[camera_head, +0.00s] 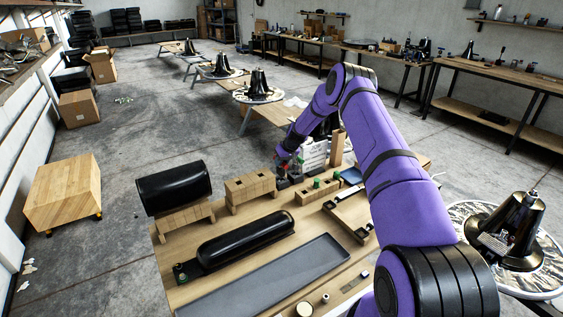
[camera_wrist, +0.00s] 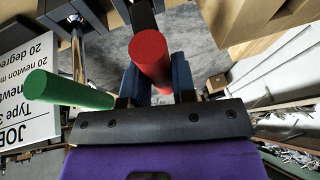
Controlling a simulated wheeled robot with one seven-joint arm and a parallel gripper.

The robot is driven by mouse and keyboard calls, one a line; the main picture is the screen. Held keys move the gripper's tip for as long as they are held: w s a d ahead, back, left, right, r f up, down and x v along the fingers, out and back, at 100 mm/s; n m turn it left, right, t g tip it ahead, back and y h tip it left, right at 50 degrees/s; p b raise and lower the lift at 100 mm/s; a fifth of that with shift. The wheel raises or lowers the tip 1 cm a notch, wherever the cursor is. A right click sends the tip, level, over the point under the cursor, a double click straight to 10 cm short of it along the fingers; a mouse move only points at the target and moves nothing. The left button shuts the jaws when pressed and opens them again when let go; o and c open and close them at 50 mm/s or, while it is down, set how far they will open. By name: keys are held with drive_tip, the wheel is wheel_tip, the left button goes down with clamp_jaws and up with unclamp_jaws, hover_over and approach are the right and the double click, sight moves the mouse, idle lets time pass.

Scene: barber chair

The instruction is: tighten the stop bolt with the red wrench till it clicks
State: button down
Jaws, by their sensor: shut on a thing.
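In the wrist view the red wrench (camera_wrist: 150,55) shows as a red round handle with a dark shaft running up out of the picture. My gripper (camera_wrist: 156,80) is shut on the red handle, one finger on each side. A green handle (camera_wrist: 70,92) sticks out just left of the fingers, apart from the red one. In the head view my gripper (camera_head: 287,172) is low at the far side of the workbench (camera_head: 222,216), partly hidden by my purple arm. I cannot make out the stop bolt or whether the wrench is on it.
A white job card (camera_wrist: 25,90) stands left of the gripper, partly readable. The bench also holds a wooden block (camera_head: 250,188), a black roll (camera_head: 173,187) on a wooden cradle, a long black part (camera_head: 245,240) and a grey tray (camera_head: 270,282). Another wooden block (camera_head: 318,192) stands near the gripper.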

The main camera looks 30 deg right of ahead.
drive_tip(key=c, duration=0.8)
unclamp_jaws()
drive_tip(key=shift+c, duration=0.2)
drive_tip(key=shift+r, duration=0.1)
drive_tip(key=v, duration=1)
drive_tip(key=shift+s+r, duration=0.2)
drive_tip(key=shift+r, duration=0.05)
